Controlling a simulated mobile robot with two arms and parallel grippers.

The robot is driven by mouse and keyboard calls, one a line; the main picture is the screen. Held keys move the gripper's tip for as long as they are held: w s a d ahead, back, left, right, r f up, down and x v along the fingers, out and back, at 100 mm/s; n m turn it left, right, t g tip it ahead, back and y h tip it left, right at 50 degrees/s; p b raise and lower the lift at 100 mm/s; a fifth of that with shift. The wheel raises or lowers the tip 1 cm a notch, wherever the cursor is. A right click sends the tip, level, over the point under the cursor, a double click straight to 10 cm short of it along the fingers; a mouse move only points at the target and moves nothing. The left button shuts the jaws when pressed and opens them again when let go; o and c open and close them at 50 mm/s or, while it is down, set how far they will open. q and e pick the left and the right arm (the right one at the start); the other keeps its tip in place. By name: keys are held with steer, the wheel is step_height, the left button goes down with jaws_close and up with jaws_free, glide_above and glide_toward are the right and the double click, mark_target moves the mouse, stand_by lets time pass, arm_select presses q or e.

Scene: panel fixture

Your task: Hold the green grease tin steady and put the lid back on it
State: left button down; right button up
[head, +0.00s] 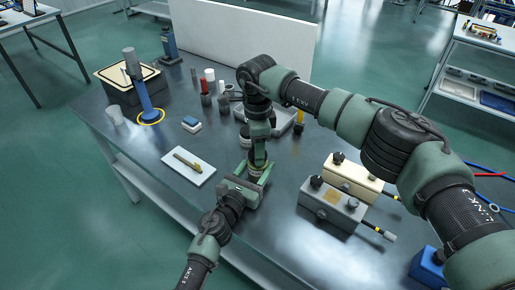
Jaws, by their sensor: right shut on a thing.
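My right gripper (258,163) points down over the middle of the table and is shut on a small round thing, which looks like the lid, mostly hidden by its fingers. My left gripper (250,178) reaches in low from the front, with its green fingers right below the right gripper. The green grease tin cannot be made out clearly; the grippers cover the spot between them. I cannot tell whether the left fingers touch the tin, or whether the lid touches it.
A white board with an olive tool (188,160) lies to the left. Cream (347,180) and grey (331,206) boxes stand to the right. A white panel (240,38) closes the back.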

steer(key=shift+f, duration=0.6)
